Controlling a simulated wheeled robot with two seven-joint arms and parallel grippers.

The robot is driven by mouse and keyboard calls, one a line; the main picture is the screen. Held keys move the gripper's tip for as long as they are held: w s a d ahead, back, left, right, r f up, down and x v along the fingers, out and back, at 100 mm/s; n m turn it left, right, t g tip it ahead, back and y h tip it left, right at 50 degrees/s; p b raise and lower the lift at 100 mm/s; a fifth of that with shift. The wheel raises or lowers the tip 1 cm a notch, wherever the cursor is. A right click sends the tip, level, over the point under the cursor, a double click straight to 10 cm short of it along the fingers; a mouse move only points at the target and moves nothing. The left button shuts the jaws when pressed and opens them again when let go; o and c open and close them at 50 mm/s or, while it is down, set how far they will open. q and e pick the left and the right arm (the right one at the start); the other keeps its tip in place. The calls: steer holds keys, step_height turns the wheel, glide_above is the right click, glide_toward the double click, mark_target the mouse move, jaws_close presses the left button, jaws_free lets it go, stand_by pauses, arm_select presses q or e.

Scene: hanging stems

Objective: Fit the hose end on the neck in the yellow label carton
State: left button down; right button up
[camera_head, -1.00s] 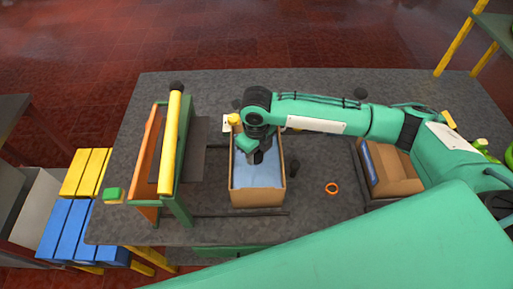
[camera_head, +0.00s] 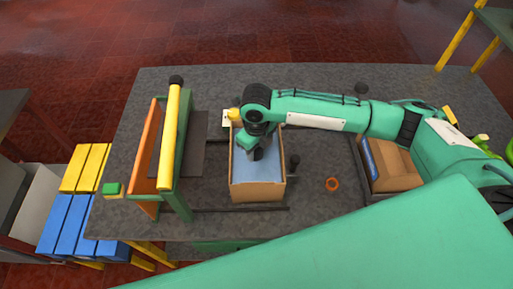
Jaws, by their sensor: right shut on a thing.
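An open brown carton (camera_head: 257,193) with a light blue inside stands in the middle of the grey table. A white card (camera_head: 227,118) and a yellow piece (camera_head: 235,114) show at its back left corner; I cannot tell whether the yellow piece is its label. My right gripper (camera_head: 257,154) points down over the carton's back half, inside its outline. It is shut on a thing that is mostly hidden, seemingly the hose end. The neck cannot be made out under the gripper. My left gripper is not in view.
A rack with a yellow bar (camera_head: 170,140) and an orange panel stands left of the carton. A dark post (camera_head: 293,160) is close to the carton's right side.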

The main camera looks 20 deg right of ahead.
steer(key=shift+f, duration=0.6)
stand_by(0.5)
steer(key=o, duration=1.6)
steer(key=shift+r, duration=0.2)
steer(key=shift+r+p, duration=1.35)
steer(key=shift+p, duration=0.2)
step_height(320, 180, up, 9)
steer(key=p, duration=0.7)
steer(key=shift+f+p, duration=0.2)
steer(key=shift+p, duration=0.15)
